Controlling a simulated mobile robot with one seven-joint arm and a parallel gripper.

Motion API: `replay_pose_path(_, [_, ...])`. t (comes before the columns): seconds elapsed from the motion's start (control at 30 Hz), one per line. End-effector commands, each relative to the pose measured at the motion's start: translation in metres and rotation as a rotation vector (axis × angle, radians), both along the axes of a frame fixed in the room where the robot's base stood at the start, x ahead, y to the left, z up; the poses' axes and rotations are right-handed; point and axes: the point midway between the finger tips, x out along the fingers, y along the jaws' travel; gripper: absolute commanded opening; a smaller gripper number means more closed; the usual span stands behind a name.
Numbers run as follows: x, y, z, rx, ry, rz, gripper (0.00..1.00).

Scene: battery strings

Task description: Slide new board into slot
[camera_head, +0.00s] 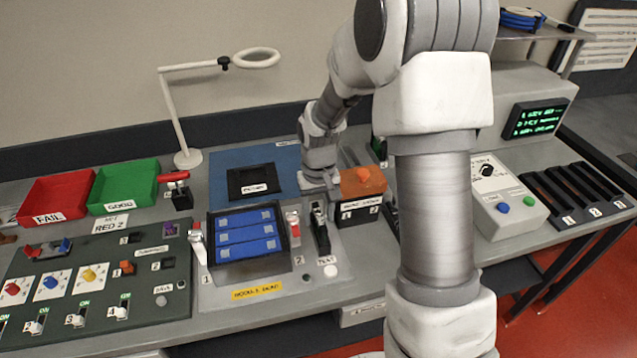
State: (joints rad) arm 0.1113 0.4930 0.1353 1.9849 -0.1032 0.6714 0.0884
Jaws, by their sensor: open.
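No board can be told for certain in the head view. My gripper (319,196) points down at the middle of the bench, between the module fixture and a small dark box. It is open, but its fingers are small and partly hard to make out. The dark box (361,213) has openings marked 1 and 2, with an orange block (363,182) on top, just right of my gripper. The module fixture (213,276) holds several blue cells (247,231) in a black frame. A black slotted rack (573,190) with numbered bays stands at the far right.
A red FAIL bin (56,199) and a green GOOD bin (126,184) stand at the back left. A control panel (97,270) fills the front left. A grey meter box (500,195) stands right of my arm. A lamp (181,110) rises behind. My arm hides part of the bench.

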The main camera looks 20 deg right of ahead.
Motion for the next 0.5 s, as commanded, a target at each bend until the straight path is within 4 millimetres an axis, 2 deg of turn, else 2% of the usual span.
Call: replay_pose_path(0.5, [0.001,0.000,0.123,0.000,-0.006,-0.001,0.54])
